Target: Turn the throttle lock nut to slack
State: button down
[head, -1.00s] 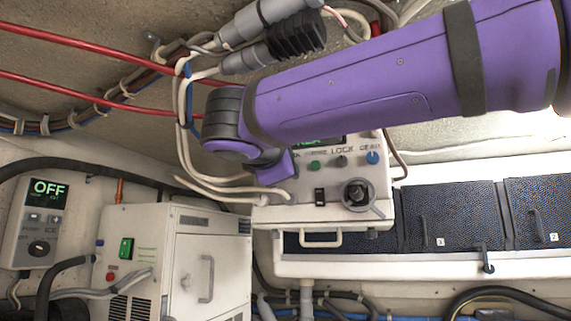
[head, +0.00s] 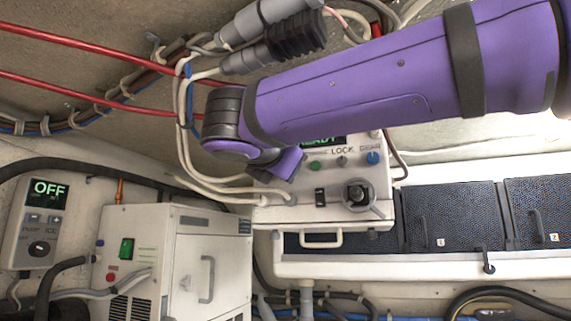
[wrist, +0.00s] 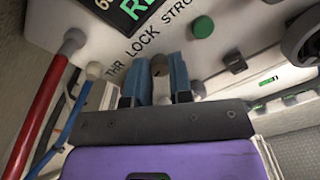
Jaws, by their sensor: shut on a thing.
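In the wrist view, my gripper (wrist: 160,78) has its two blue fingers closed around a small, pale nut-like part (wrist: 160,67) on the white control panel, beside the printed words "THR LOCK". I take it for the throttle lock nut; most of it is hidden between the fingers, and I cannot read its turned position. In the head view, the purple wrist (head: 289,163) is at the left side of the control box (head: 275,212). The fingers and nut are hidden there.
The panel carries a green "READY" display (head: 322,141), a green button (head: 315,166), a blue knob (head: 373,158), a black switch (head: 320,198) and a large black dial (head: 358,194). Pale cables (head: 185,120) hang close to my wrist. A white cabinet (head: 210,260) stands lower left.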

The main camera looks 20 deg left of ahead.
jog(key=shift+f, duration=0.15)
dwell(0.3)
jog(key=c, duration=1)
grip_release()
jog(key=s, duration=0.7)
jog(key=s+a, duration=0.1)
jog(key=s, duration=0.2)
jog(key=shift+s, duration=0.4)
